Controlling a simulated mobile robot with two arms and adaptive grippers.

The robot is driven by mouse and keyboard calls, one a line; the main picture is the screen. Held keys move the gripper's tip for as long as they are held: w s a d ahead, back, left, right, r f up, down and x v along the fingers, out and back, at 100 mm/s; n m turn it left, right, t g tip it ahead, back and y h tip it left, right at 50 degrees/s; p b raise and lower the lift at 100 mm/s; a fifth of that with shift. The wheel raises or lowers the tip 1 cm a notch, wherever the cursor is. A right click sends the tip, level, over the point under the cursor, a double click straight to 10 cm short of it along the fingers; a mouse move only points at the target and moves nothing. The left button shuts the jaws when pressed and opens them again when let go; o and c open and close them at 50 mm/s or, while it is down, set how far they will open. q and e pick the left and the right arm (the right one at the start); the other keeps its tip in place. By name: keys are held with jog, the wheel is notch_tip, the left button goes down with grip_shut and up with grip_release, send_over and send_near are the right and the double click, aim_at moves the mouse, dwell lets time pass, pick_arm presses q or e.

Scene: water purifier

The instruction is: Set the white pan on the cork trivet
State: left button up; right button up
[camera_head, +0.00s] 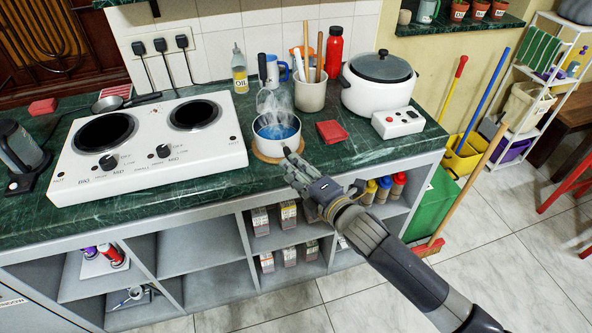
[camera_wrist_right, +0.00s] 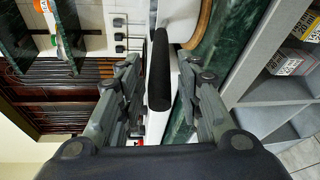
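The white pan (camera_head: 276,151) holds blue steaming water and sits upright on the cork trivet (camera_head: 259,155), whose brown rim shows under its front left side. In the right wrist view the trivet's edge (camera_wrist_right: 200,25) shows at the top. The pan's black handle (camera_wrist_right: 160,70) points toward my right gripper (camera_head: 293,166). In the right wrist view the handle lies between the two spread fingers (camera_wrist_right: 158,95), with gaps on both sides. The right gripper looks open and is not closed on the handle. My left gripper is in neither view.
The two-plate white stove (camera_head: 150,150) stands left of the pan. A red block (camera_head: 331,131) lies right of it. Behind are a utensil crock (camera_head: 310,95), an oil bottle (camera_head: 239,72) and a large white cooker (camera_head: 378,92). The green counter's front strip is mostly clear.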

dwell(0.3)
jog(key=v, duration=1.2)
jog(key=shift+b, duration=0.45)
jog(key=shift+f, duration=0.1)
